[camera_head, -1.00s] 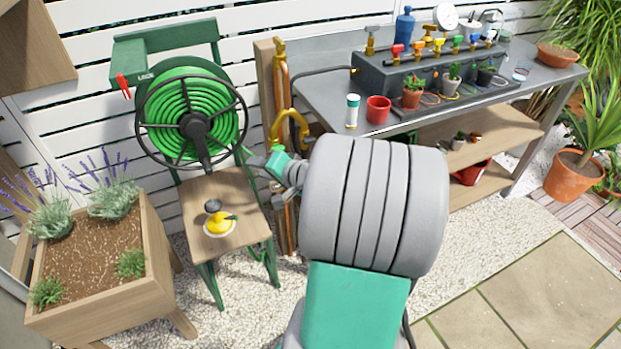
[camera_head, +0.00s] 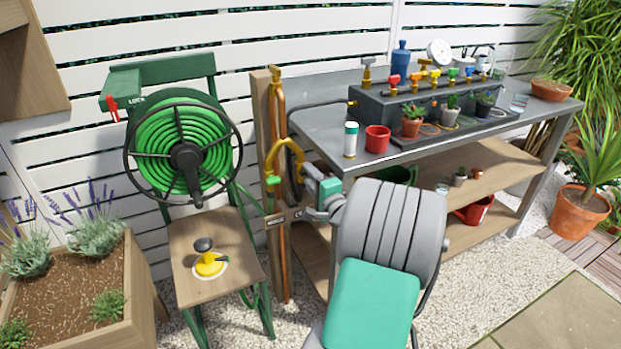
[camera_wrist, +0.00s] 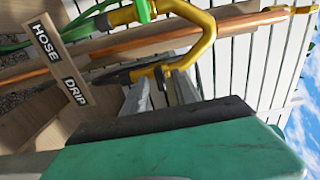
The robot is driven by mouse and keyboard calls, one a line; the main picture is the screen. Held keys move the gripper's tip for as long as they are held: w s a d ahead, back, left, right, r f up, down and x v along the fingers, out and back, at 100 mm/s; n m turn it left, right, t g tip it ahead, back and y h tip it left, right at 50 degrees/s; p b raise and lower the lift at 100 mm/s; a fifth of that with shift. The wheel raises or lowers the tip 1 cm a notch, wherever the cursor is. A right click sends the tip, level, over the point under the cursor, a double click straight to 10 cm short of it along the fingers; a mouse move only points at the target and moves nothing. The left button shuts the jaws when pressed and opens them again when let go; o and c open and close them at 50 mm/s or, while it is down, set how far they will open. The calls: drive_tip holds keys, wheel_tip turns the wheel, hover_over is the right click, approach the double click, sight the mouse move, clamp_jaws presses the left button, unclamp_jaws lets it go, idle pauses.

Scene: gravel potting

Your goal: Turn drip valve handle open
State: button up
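A yellow curved pipe (camera_head: 287,147) arches over the wooden post, with a green handle (camera_head: 271,180) at its left end. In the wrist view the yellow pipe (camera_wrist: 204,45) bends down towards my fingers, and the green handle (camera_wrist: 143,10) is at the top. A sign reading HOSE (camera_wrist: 46,42) and DRIP (camera_wrist: 75,91) lies to the left. My gripper (camera_head: 308,188) is by the right end of the arch. In the wrist view my gripper (camera_wrist: 163,82) has two grey fingers apart, with yellow pipe between or just behind their tips. Contact and a separate drip handle cannot be made out.
Copper pipes (camera_head: 281,235) run down the wooden post (camera_head: 266,120). A green hose reel (camera_head: 183,150) stands left, above a wooden stool (camera_head: 190,285). The metal bench (camera_head: 325,120) with pots and coloured valves is close on the right. A black hose (camera_wrist: 125,75) passes near my fingers.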

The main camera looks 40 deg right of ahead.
drive_tip(key=shift+c, duration=0.2)
clamp_jaws()
drive_tip(key=shift+f+n+b, duration=0.1)
drive_tip(key=shift+n+b, duration=7.45)
drive_tip(key=shift+n, duration=1.55)
